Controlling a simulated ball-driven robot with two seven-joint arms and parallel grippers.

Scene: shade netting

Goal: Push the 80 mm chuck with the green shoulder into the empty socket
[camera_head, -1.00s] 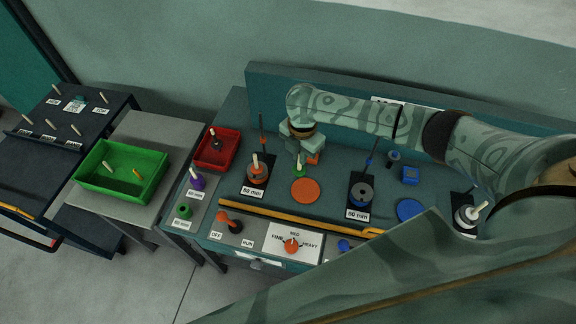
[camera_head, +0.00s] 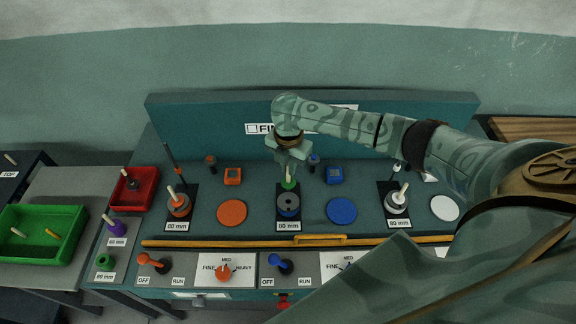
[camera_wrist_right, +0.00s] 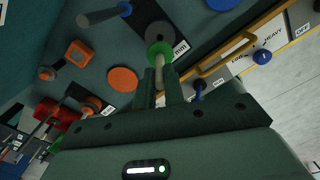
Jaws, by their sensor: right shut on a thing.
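My right gripper (camera_head: 289,165) points down, shut on the pale shank of the chuck with the green shoulder (camera_head: 288,184). In the right wrist view the shank runs between the fingers and the green shoulder (camera_wrist_right: 160,50) overlaps the edge of the grey round socket (camera_wrist_right: 158,34). In the head view the empty socket (camera_head: 288,205) sits on a black plate marked 80 mm, in the middle station. The green shoulder shows just behind and above the socket's far edge; I cannot tell if they touch. The chuck's lower end is hidden. My left gripper is out of view.
An orange-shouldered chuck (camera_head: 180,204) fills the left socket and a white one (camera_head: 398,198) the right. Orange (camera_head: 232,213) and blue (camera_head: 341,211) discs flank the middle socket. A yellow rail (camera_head: 200,242) crosses in front. A purple chuck (camera_head: 115,228) stands left.

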